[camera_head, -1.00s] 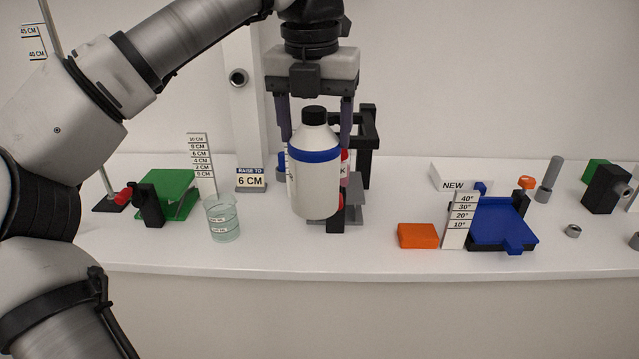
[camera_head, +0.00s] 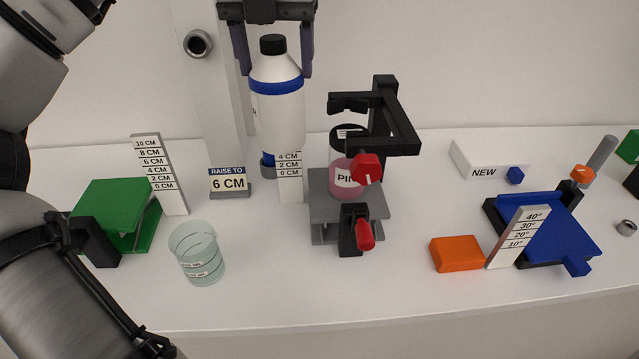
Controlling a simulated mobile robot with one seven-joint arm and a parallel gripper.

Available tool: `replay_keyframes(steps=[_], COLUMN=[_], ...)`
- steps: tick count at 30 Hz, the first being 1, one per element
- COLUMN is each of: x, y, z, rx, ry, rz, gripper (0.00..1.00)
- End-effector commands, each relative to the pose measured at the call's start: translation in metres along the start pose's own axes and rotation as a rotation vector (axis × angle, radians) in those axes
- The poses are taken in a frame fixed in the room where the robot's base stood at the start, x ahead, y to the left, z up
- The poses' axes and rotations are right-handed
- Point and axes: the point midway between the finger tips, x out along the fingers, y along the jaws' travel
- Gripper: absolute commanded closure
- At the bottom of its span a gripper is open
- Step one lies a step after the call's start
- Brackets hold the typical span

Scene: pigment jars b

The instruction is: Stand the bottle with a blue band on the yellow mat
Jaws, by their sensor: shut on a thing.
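The white bottle with a blue band (camera_head: 278,113) has a black cap and hangs upright in my gripper (camera_head: 277,70). The two fingers sit on either side of its upper part, at about the band's height. The bottle is up in front of the white post and appears above the counter; its lower end overlaps a blue object and a scale behind it. No yellow mat shows in this view.
A grey stand with a black frame and a pink jar (camera_head: 343,172) is just right of the bottle. A glass beaker (camera_head: 197,254), green platform (camera_head: 108,205) and "6 CM" sign (camera_head: 228,182) are left. An orange block (camera_head: 456,254) and blue tilting plate (camera_head: 548,232) are right.

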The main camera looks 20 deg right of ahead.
Motion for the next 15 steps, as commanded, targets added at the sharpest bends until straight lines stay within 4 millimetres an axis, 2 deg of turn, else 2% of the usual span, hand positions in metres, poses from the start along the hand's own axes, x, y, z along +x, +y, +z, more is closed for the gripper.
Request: replay_keyframes(steps=[5,15], x=[0.028,0.116], y=[0.001,0.000], z=[-0.004,-0.015], rx=[0.001,0.003], ry=[0.004,0.004], rz=[-0.001,-0.003], gripper=[0.69,0.69])
